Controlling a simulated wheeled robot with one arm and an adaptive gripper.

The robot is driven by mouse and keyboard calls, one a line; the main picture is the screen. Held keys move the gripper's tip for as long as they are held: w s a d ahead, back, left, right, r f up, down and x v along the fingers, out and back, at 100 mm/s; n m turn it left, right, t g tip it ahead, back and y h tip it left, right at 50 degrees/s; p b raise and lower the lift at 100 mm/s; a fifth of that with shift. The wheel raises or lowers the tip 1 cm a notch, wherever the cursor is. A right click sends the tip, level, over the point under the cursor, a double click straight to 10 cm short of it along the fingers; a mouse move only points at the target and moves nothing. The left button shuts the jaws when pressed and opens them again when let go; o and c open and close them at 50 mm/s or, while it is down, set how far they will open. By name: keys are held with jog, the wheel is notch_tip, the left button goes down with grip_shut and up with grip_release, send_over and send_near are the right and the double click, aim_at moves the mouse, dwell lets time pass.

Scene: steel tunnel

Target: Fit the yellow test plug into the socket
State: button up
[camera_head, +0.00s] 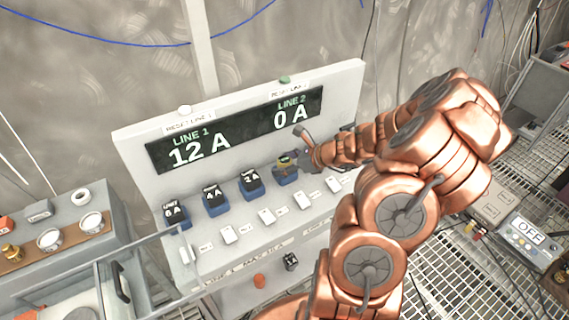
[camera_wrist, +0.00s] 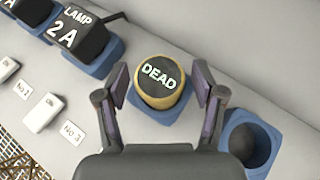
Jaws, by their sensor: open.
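The yellow test plug (camera_wrist: 160,88) has a dark top marked DEAD and sits in a blue socket (camera_wrist: 150,109) in the wrist view. In the head view, the plug (camera_head: 286,160) is the small yellow piece in the row on the panel's ledge. My gripper (camera_wrist: 158,95) is open, with one finger on each side of the plug. Narrow gaps seem to show between the fingers and the plug. An empty blue socket (camera_wrist: 270,151) with a dark round hole lies to the right; my gripper hides it in the head view.
Black plugs marked 8 A (camera_head: 173,211), 4 A (camera_head: 212,194) and 2 A (camera_head: 250,177) stand in blue sockets to the left. White switches (camera_head: 266,216) line the ledge below. The display (camera_head: 235,130) reads LINE 1 12 A, LINE 2 0 A. A switch box (camera_head: 525,240) reads OFF.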

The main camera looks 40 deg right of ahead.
jog(key=b+v, duration=0.3)
jog(key=v, duration=0.9)
jog(key=s+a+r+n+g+y, duration=0.1)
jog(key=s+a+n+g, duration=0.25)
jog(key=a+n, duration=0.6)
jog(key=s+a+r+n+g, duration=0.2)
jog(key=a+n+g, duration=0.3)
jog(key=a, duration=0.8)
jog(key=s+a+n+g+h, duration=0.1)
jog(key=s+n+h, duration=0.2)
jog(key=s+n, duration=0.5)
jog(key=s+a+r+n+g+h, duration=0.1)
jog(key=s+a+n+g+h, duration=0.1)
jog(key=s+n, duration=0.5)
jog(key=shift+s+a+r+n+h, duration=0.25)
jog(key=shift+s+n+h, duration=0.1)
jog(key=shift+s+h, duration=0.45)
